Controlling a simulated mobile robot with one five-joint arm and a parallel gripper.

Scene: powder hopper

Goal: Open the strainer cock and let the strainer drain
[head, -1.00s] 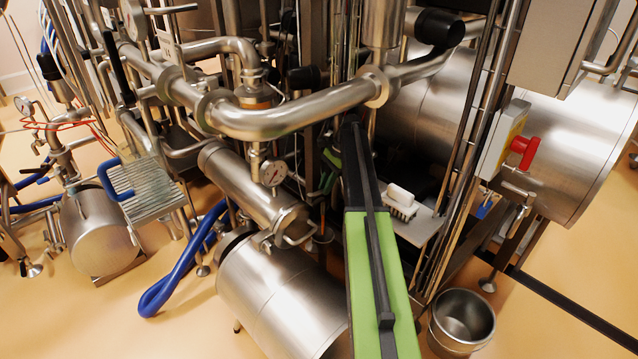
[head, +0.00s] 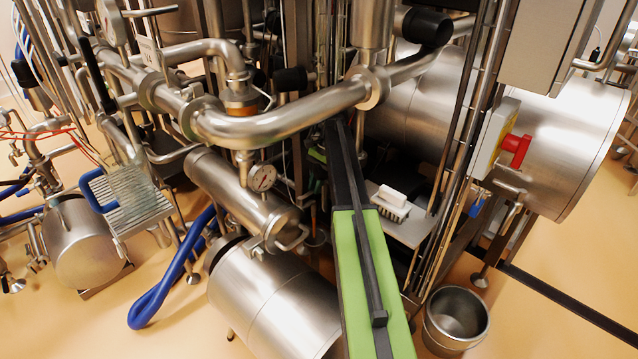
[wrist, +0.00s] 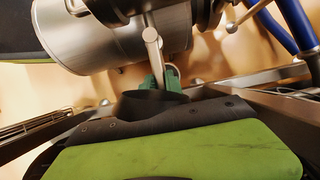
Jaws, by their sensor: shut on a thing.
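The strainer appears to be the slanted steel cylinder (head: 232,190) in the head view, with a round dial gauge (head: 262,178) on top and a wire loop handle at its lower end. My green-padded arm reaches past its right side. In the wrist view my gripper (wrist: 158,82) shows green fingertips closed around the lower end of a slim steel lever (wrist: 152,42), which appears to be the strainer cock's handle. The lever hangs in front of a steel cylinder (wrist: 90,35). The cock's body is largely hidden, and I see no flow of liquid.
A steel bucket (head: 456,316) stands on the floor at lower right. A shelf (head: 408,228) holding a white brush (head: 391,200) is close right of my arm. A large steel vessel (head: 270,295) lies below the strainer. A blue hose (head: 165,285) loops on the left.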

